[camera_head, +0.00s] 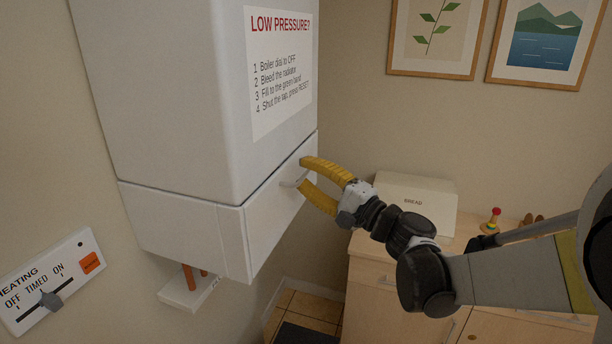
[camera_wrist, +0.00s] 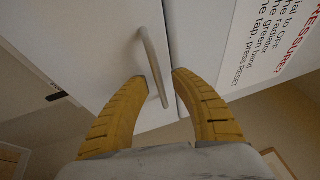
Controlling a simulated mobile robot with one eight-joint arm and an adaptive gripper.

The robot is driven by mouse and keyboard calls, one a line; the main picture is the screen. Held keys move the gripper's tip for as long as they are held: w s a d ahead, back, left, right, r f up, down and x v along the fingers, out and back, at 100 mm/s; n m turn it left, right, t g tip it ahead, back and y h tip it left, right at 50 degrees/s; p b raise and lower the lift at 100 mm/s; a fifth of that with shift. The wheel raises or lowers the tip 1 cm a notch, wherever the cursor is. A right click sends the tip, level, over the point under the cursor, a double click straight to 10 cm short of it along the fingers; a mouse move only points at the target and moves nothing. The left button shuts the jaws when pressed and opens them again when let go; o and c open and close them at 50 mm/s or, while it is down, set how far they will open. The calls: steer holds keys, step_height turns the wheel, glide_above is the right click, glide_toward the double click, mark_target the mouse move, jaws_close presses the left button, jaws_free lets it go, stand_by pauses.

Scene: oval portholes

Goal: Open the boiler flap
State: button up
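The boiler (camera_head: 170,90) is a tall white box on the wall. Its flap (camera_head: 265,232) is the low front panel and looks closed, with a thin seam above it. A pale bar handle (camera_head: 288,184) sticks out near the flap's top; it also shows in the wrist view (camera_wrist: 152,62). My gripper (camera_head: 303,171) has two yellow fingers, spread apart at the flap. In the wrist view my gripper (camera_wrist: 157,78) has the handle's end between its fingers, closer to the left one. A clear gap shows to the right finger. Contact with the left finger cannot be told.
A heating panel (camera_head: 52,280) with a slider is on the wall at left. Pipes and a small white piece (camera_head: 190,290) hang below the boiler.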

steer(key=shift+a, duration=0.1)
jaws_close()
steer(key=shift+f, duration=0.1)
